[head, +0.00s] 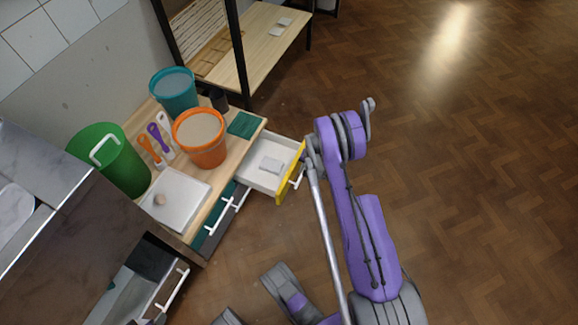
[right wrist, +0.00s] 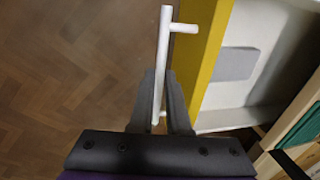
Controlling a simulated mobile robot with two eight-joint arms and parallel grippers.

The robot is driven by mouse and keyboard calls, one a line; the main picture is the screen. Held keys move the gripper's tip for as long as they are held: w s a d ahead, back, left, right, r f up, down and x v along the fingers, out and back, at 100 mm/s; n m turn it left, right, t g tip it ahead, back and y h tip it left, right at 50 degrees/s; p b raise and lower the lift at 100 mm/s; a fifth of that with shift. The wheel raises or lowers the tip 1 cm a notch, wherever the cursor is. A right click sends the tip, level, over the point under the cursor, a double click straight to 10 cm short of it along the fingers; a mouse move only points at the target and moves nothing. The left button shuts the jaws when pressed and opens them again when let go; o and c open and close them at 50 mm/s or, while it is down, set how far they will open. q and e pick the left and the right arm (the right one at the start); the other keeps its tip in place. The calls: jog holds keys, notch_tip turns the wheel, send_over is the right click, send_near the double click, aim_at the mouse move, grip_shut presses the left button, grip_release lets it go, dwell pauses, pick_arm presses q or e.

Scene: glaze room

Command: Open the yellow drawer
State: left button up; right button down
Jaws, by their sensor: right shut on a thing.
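The yellow drawer (head: 291,174) is pulled out from the wooden cabinet in the head view. Its white inside shows, with a pale block (head: 271,164) lying in it. In the right wrist view its yellow front (right wrist: 207,55) runs beside a white bar handle (right wrist: 165,45). My right gripper (right wrist: 161,75) has its fingers on both sides of this handle and is shut on it. In the head view my right gripper (head: 308,163) is at the drawer's front, partly hidden by my own arm. My left gripper is not in view.
On the cabinet top stand an orange bucket (head: 201,140), a teal bucket (head: 174,91), brushes and a white board (head: 176,199). A dark drawer (head: 220,215) with a white handle is beside the yellow one. A green bin (head: 112,165) stands at left. Wooden floor at right is clear.

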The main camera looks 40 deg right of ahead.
jog(key=shift+s+d, duration=0.35)
jog(key=shift+s, duration=0.55)
jog(key=shift+s+d, duration=0.4)
jog(key=shift+s, duration=0.5)
jog(key=shift+s+d, duration=0.35)
jog(key=shift+s, duration=0.55)
jog(key=c, duration=0.9)
grip_release()
jog(key=r, duration=0.3)
jog(key=s+r+p, duration=0.1)
jog(key=r, duration=0.3)
jog(key=s+r+p, duration=0.1)
jog(key=r, duration=0.2)
jog(key=shift+d+r, duration=0.35)
jog(key=shift+d, duration=0.05)
jog(key=shift+w, duration=0.1)
